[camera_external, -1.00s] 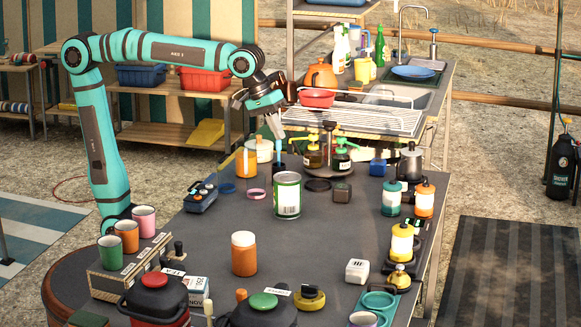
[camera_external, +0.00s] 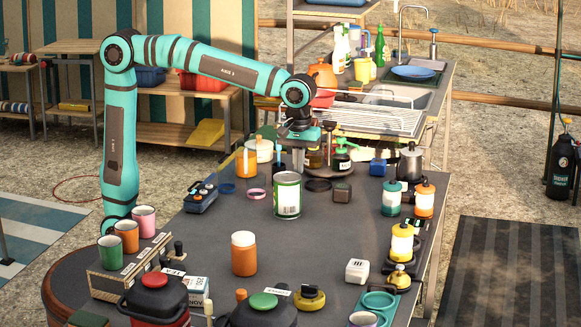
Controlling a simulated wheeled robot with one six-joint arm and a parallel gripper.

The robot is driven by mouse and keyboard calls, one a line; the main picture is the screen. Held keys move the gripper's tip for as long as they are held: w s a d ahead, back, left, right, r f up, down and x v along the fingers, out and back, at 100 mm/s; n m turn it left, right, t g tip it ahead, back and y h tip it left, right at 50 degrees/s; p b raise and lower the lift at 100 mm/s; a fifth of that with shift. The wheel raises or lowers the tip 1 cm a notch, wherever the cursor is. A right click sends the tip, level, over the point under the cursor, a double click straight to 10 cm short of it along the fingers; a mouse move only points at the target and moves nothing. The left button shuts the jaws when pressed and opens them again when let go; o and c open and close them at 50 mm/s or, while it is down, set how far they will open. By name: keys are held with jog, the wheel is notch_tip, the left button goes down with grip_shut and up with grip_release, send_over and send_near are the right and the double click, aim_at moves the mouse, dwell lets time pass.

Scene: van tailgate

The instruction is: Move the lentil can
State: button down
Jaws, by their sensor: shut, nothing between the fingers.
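A green-and-white can (camera_external: 288,196) with a barcode on its side stands upright near the middle of the grey table (camera_external: 310,250). It is the only tall food-type can I see, but its name cannot be read from here. My gripper (camera_external: 298,166) points down just above or behind the can's rim. Its fingers look closed together with nothing held. The can's top partly hides the space below the fingertips, so I cannot tell the exact gap.
An orange jar (camera_external: 244,254) stands in front of the can. A pink ring (camera_external: 256,194) lies to the left.

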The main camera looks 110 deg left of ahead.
notch_tip(320, 180, down, 5)
jog(key=shift+r, duration=0.1)
jog(key=d, duration=0.2)
jog(key=shift+d+f, duration=0.3)
jog(key=shift+d, duration=0.7)
jog(key=d, duration=2)
jog(key=shift+d, duration=0.25)
jog(key=shift+a, duration=0.15)
